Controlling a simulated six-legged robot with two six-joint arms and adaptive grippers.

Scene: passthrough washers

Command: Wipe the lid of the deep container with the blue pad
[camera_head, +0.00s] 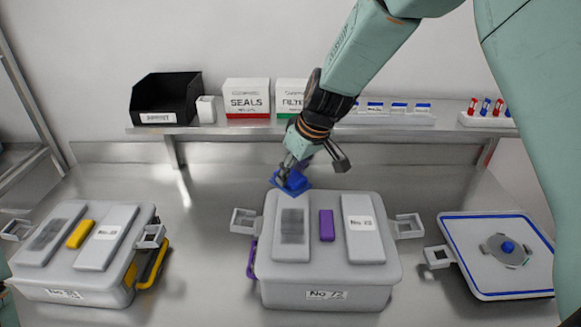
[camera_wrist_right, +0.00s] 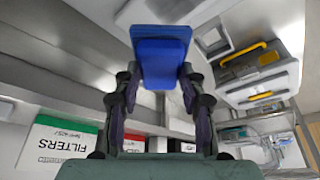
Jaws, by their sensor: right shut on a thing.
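My right gripper (camera_head: 293,165) is shut on the blue pad (camera_head: 291,182). The pad is at the back left edge of the middle grey container's lid (camera_head: 325,270); I cannot tell whether it touches the lid. In the right wrist view the pad (camera_wrist_right: 161,60) sits between the two fingers (camera_wrist_right: 160,88). The middle container is tall, with two raised grey panels, a purple block between them and open side latches. A dark smudged patch (camera_head: 292,226) lies on its left panel. My left gripper is not in view.
A similar container with a yellow block (camera_head: 80,234) stands left. A blue-edged tray-like piece (camera_head: 490,275) lies right. Behind, a shelf holds a black bin (camera_head: 165,98), a SEALS box (camera_head: 246,97) and a FILTERS box (camera_head: 291,92). Bare steel counter lies between the containers.

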